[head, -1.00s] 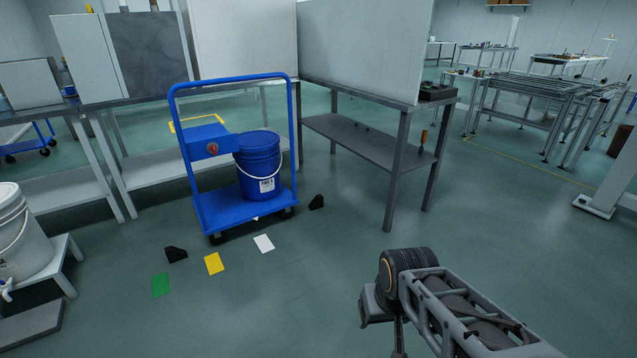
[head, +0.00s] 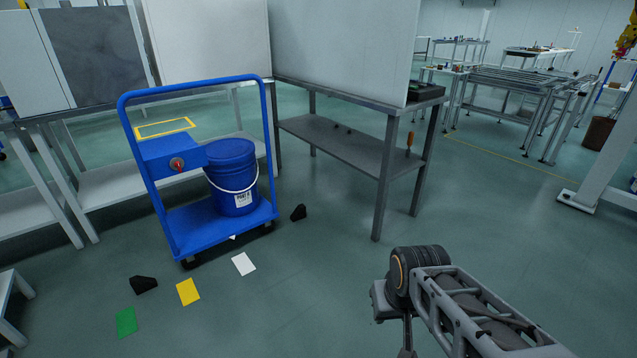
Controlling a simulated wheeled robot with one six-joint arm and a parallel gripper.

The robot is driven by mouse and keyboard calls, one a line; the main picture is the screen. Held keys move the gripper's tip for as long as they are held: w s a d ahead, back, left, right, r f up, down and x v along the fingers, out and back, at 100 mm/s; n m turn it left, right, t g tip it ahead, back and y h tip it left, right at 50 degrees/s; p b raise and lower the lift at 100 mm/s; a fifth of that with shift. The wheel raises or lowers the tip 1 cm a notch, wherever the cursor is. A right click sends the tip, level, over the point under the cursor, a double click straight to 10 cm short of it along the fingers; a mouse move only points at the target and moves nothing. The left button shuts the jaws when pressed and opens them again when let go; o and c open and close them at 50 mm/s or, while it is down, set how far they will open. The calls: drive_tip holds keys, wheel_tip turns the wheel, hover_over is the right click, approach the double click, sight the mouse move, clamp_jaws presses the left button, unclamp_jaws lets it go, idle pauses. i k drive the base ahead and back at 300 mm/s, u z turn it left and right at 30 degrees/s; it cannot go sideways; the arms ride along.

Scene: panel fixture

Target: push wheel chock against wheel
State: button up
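A blue platform cart (head: 190,228) stands at the left, with dark wheels under its deck. One front wheel (head: 190,263) shows at its near left corner and another wheel (head: 267,228) at its right corner. A black wheel chock (head: 143,285) lies on the floor to the left of the near wheel, apart from it. A second black chock (head: 298,212) lies to the right of the right wheel, with a gap. My arm shows at the lower right, bent over clear floor. The gripper itself is not visible.
A blue bucket (head: 232,178) stands on the cart. Green (head: 126,322), yellow (head: 188,291) and white (head: 244,264) sheets lie on the floor in front. A grey bench (head: 345,148) stands behind and right. The floor at centre is open.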

sight(300, 213)
drive_tip(key=z, duration=0.2)
drive_tip(key=i, duration=2)
drive_tip(key=u, duration=0.85)
drive_tip(key=i, duration=1.35)
drive_tip(key=u, duration=0.75)
